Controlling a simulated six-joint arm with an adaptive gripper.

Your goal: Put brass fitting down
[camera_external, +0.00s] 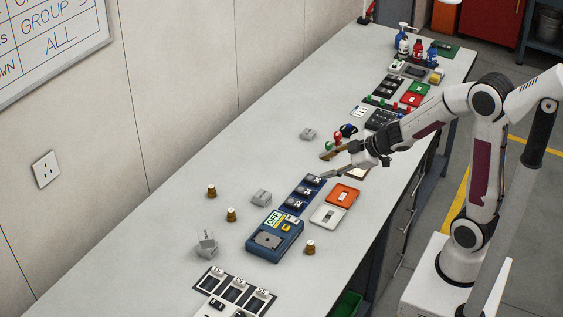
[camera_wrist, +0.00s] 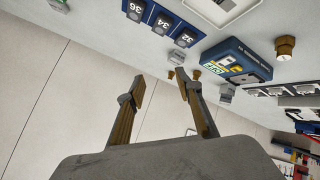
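Three brass fittings stand upright on the bench in the external view: one at the left (camera_external: 211,190), one just in front of it (camera_external: 231,214), and one beside the blue device (camera_external: 309,247). The wrist view shows a large brass fitting at the upper right (camera_wrist: 285,47) and two small ones (camera_wrist: 196,73) (camera_wrist: 171,75) beyond the fingertips. My gripper (camera_external: 323,164) is above the bench near the blue numbered holder (camera_external: 303,194), apart from all the fittings. In the wrist view my gripper (camera_wrist: 161,76) has its fingers spread, with nothing between them.
The blue device (camera_external: 290,230) with an OFF sign stands near the orange tray (camera_external: 351,190) and white tray (camera_external: 321,220). Grey blocks (camera_external: 261,198) (camera_external: 206,243) stand on the left. A dark slotted holder (camera_external: 222,291) lies in front. The bench's left side is mostly clear.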

